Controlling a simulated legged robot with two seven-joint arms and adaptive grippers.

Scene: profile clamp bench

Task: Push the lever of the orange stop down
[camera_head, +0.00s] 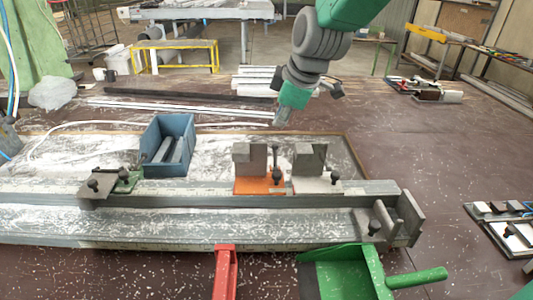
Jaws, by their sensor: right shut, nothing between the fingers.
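The orange stop (246,186) sits on the profile rail, with an orange base and a grey block on top. Its lever (277,160) stands at the right side of the block, with a dark round knob low in front. My right gripper (281,122) is shut and empty. It points down above and behind the orange stop, apart from the lever in the picture. The exact gap in depth is hard to tell. My left gripper is not in view.
A grey stop (309,184) stands close right of the orange one. A blue bin (180,128) stands behind the rail (150,222). A green dustpan (340,278) and red handle (225,272) are in front.

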